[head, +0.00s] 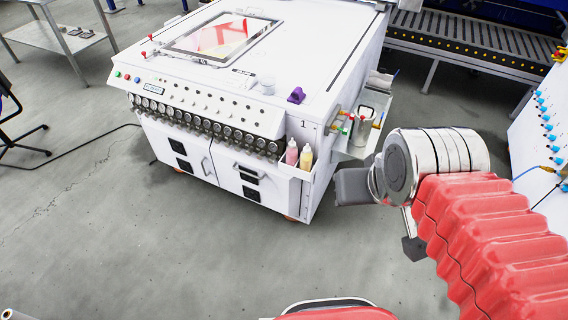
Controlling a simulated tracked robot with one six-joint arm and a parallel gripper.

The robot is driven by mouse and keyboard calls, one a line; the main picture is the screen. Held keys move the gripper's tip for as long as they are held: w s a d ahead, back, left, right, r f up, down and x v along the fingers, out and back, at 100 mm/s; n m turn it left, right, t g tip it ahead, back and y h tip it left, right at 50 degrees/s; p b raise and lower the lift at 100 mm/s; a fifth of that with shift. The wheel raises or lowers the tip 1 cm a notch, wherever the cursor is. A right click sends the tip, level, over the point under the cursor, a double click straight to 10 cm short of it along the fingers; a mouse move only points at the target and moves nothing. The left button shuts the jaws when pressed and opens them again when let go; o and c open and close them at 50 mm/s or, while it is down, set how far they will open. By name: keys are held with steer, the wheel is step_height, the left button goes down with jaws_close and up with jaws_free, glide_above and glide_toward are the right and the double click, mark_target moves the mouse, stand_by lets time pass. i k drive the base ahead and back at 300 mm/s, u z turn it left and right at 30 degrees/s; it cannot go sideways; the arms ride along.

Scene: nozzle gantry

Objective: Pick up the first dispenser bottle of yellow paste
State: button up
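A bottle of yellow paste (306,158) stands upright in a small white holder (295,173) at the front right corner of the white machine, in the head view. A bottle of pink paste (291,153) stands just left of it. Both have pale nozzle tips. My arm, in a red sleeve with a silver wrist, comes in from the right. My gripper (352,187) shows as a dark grey part, to the right of the bottles and apart from them. Its fingers are not clearly visible, so I cannot tell whether it is open.
The white machine (345,50) has a row of round gauges (205,124) along its front. A purple object (296,95) lies on its top. A side shelf (357,142) holds a metal container (363,121). A roller conveyor (470,55) runs behind. The floor in front is clear.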

mark_target(306, 155)
steer(key=u, duration=0.7)
steer(key=i, duration=1)
steer(key=u, duration=0.05)
